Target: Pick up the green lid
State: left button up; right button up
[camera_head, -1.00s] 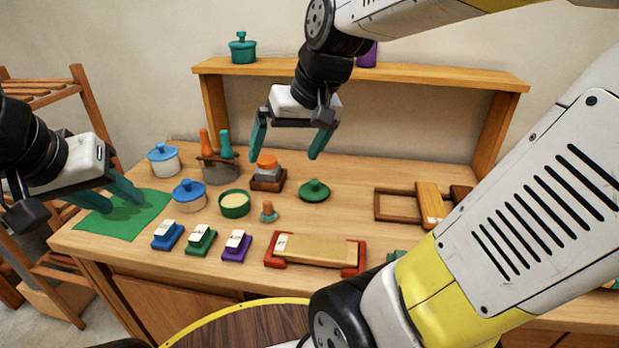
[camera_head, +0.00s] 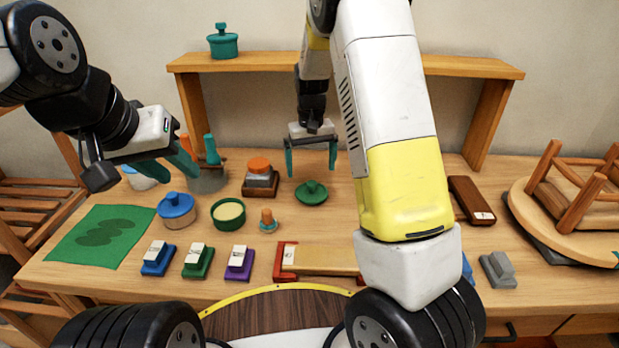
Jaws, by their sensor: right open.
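The green lid (camera_head: 311,193) is a round dark-green disc with a knob. It lies flat on the wooden table (camera_head: 320,223), right of the open green pot (camera_head: 228,214). My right gripper (camera_head: 312,172) points down, open and empty, with its two teal fingers apart above and just behind the lid. Whether the fingers touch anything cannot be told. My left gripper (camera_head: 188,170) is at the left, above the table near the blue-lidded pot (camera_head: 177,209). Its teal fingers show from the side, and the gap between them is unclear.
An orange-topped stack (camera_head: 260,175) stands left of the lid, and a small orange-knobbed peg (camera_head: 268,221) stands in front. Blue, green and purple blocks line the front. My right arm hides much of the table's right part. A shelf (camera_head: 250,64) spans the back.

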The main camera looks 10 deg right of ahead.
aim_at(312, 183)
jog(key=f, duration=0.7)
jog(key=shift+s+d+f, duration=0.1)
jog(key=shift+s, duration=0.15)
jog(key=shift+c, duration=0.2)
jog(key=c, duration=1.1)
